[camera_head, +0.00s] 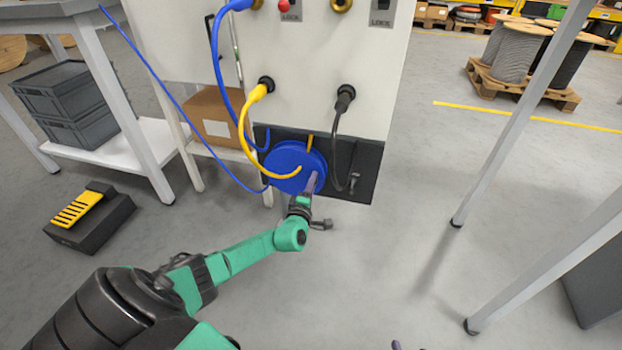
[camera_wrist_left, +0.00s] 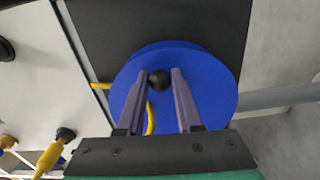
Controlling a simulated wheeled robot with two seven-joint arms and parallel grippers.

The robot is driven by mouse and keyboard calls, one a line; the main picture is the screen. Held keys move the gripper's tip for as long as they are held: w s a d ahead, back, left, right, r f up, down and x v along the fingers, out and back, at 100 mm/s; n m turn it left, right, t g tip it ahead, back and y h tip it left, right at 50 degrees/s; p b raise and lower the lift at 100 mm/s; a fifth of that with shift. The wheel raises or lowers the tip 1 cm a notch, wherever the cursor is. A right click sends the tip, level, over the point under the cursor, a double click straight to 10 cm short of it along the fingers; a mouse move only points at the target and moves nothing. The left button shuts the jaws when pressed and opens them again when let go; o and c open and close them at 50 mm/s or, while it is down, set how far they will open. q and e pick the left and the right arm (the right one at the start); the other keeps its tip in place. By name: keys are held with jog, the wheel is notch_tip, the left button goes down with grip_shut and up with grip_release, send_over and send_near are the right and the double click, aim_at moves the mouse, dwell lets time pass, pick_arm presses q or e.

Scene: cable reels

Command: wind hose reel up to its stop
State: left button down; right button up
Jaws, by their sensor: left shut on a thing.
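The hose reel is a blue disc (camera_head: 284,162) on a dark plate low on the white cabinet. It fills the middle of the left wrist view (camera_wrist_left: 208,90). A thin blue hose (camera_head: 183,110) runs from the reel up to the upper left. My left gripper (camera_head: 313,180) is at the reel's front, its purple fingers shut on a round black knob (camera_wrist_left: 159,81) on the reel's face. The fingers hide the knob in the head view. Only a small purple tip, apparently of my right gripper (camera_head: 397,345), shows at the bottom edge.
A yellow cable (camera_head: 244,120) loops in front of the reel, and a black cable (camera_head: 335,140) hangs to its right. White table legs (camera_head: 520,110) stand at right. Grey crates (camera_head: 70,105) and a black box with a yellow top (camera_head: 90,225) are at left. The floor below is clear.

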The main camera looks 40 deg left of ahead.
pick_arm(q)
jog(key=shift+f+m, duration=0.5)
jog(key=shift+m, duration=0.2)
jog(key=shift+f, duration=0.1)
jog(key=c, duration=0.7)
grip_release()
